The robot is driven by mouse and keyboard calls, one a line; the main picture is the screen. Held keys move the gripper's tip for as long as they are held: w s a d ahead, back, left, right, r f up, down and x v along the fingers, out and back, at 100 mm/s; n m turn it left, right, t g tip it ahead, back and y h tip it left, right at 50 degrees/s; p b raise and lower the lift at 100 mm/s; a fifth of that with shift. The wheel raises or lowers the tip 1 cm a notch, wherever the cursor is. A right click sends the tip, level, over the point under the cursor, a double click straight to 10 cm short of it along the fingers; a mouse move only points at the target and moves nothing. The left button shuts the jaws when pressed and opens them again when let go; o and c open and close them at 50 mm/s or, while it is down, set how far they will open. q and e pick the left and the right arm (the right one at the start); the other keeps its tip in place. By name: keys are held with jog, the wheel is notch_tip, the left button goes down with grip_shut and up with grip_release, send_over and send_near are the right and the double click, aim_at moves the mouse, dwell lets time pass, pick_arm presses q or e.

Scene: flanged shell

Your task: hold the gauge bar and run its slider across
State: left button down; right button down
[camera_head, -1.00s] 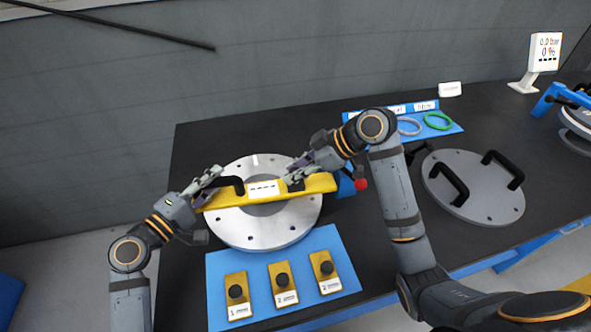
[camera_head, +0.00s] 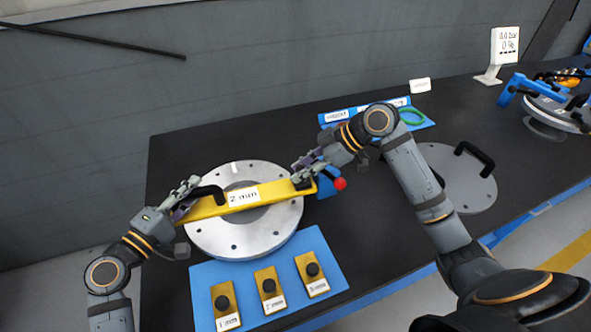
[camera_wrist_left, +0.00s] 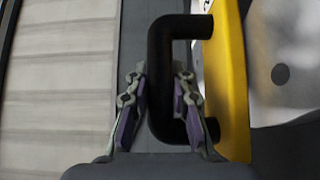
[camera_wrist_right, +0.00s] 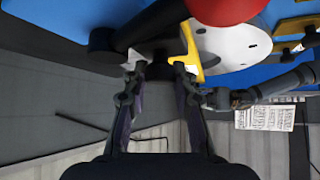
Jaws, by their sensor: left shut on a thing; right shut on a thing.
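The yellow gauge bar (camera_head: 262,192) spans the round grey flanged shell (camera_head: 225,238); its label reads "2 mm". My left gripper (camera_head: 186,199) is shut on the black handle (camera_head: 209,191) at the bar's left end. In the left wrist view the handle (camera_wrist_left: 161,85) shows between the two fingers. My right gripper (camera_head: 303,173) is shut on the small black slider (camera_head: 304,183) near the bar's right end. In the right wrist view the fingertips close around a dark piece beside the yellow bar (camera_wrist_right: 190,52), and the slider is mostly hidden.
A blue mat (camera_head: 335,280) with several brass gauge blocks lies in front of the shell. A red knob (camera_head: 340,184) on a blue part sits just right of the bar.

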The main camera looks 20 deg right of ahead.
pick_arm(q)
jog(key=shift+r, duration=0.1)
pick_arm(e)
jog(key=c, duration=1)
grip_release()
jog(key=shift+c, duration=0.2)
jog(key=v, duration=1)
jog(key=shift+s+d, duration=0.15)
jog(key=shift+d, duration=0.1)
jog(key=shift+s+d+r, duration=0.1)
jog(key=shift+d+r, duration=0.25)
jog(key=shift+r, duration=0.35)
pick_arm(q)
jog(key=c, duration=1.1)
grip_release()
